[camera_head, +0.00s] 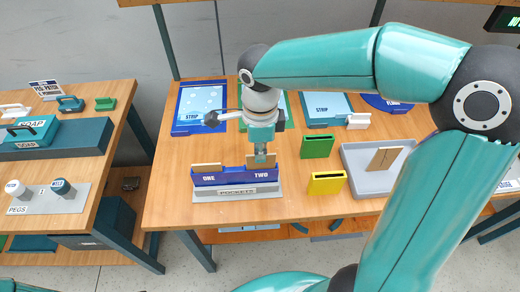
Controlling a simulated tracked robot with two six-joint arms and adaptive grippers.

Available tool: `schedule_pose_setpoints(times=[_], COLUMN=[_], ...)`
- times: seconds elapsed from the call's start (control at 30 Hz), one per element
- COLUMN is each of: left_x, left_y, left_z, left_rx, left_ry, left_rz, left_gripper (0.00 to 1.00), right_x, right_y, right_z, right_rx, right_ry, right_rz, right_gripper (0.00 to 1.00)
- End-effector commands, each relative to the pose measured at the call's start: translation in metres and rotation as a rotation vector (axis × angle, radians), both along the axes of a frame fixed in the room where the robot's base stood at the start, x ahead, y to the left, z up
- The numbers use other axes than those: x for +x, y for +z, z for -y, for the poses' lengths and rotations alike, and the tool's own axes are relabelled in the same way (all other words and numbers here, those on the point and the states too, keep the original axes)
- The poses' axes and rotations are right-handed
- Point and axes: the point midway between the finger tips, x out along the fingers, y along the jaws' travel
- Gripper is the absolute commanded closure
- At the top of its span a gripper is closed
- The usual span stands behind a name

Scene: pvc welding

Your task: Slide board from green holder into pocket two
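The blue pocket block (232,180) stands on a grey base marked POCKETS, with labels ONE and TWO. A tan board (262,160) stands upright at pocket two, its lower part hidden by the block's front wall. My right gripper (261,157) points down over pocket two, its narrow fingers shut on this board's upper edge. Another tan board (207,168) stands in pocket one. The green holder (317,147) is to the right of the block, with no board showing in it. My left gripper is not in view.
A yellow holder (327,183) stands in front of the green one. A grey tray (360,182) with tan boards is to the right. Blue strip panels (200,105) lie behind. My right arm spans the right side. A side table (95,130) stands left, across a gap.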

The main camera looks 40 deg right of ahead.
Motion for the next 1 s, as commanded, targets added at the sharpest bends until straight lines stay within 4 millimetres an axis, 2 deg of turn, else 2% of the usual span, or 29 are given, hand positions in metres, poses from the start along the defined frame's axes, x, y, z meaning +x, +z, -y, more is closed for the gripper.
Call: schedule_pose_setpoints(times=[0.83, 1.0], left_x=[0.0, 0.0], left_y=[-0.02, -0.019], left_z=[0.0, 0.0], left_rx=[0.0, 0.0], left_ry=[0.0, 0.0], left_rz=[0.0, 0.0], left_gripper=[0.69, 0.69], right_x=[0.0, 0.0], right_y=[-0.022, -0.021], right_z=[0.0, 0.0], right_rx=[0.0, 0.0], right_ry=[0.0, 0.0], right_rz=[0.0, 0.0], right_gripper=[1.0, 0.7])
